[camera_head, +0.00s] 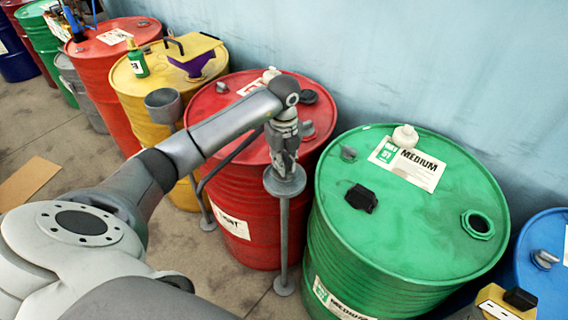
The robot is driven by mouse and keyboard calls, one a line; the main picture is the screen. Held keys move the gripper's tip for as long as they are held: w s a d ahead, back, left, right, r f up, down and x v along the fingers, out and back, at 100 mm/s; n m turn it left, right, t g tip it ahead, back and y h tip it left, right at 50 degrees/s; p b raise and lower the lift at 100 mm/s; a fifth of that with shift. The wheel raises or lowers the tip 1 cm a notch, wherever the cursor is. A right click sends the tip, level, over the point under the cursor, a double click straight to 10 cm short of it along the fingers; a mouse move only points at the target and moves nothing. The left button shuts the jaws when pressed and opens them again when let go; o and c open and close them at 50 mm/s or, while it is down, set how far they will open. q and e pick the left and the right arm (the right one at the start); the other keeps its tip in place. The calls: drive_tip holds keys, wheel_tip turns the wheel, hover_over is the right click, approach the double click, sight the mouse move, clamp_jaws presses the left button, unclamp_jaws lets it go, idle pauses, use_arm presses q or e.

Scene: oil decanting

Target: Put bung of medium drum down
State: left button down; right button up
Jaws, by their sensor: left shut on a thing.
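The green medium drum (400,235) stands right of centre, with an open threaded hole (478,223) at the right of its lid. My left gripper (285,163) points down over the small round top of a grey stand (284,235), in front of the red drum. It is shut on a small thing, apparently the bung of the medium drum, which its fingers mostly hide. The fingertips are at or just above the stand's top; I cannot tell whether the bung touches it.
A black block (362,197), a grey plug (348,153) and a white cap (405,137) are on the green lid. The red drum (240,185) is close behind my left gripper. A yellow drum (142,88) and a blue drum (548,240) stand to either side.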

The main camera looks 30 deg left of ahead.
use_arm(q)
drive_tip(key=shift+f+p, duration=0.3)
drive_tip(key=shift+f, duration=0.65)
use_arm(e)
drive_tip(key=shift+d+r, duration=0.1)
drive_tip(key=shift+r, duration=0.55)
use_arm(q)
drive_tip(key=shift+d, duration=0.1)
use_arm(e)
drive_tip(key=shift+d, duration=0.15)
use_arm(q)
drive_tip(key=shift+f, duration=0.1)
drive_tip(key=c, duration=1.4)
unclamp_jaws()
drive_tip(key=shift+c, duration=0.2)
use_arm(e)
drive_tip(key=shift+s+d+f, duration=0.1)
drive_tip(key=shift+d, duration=0.15)
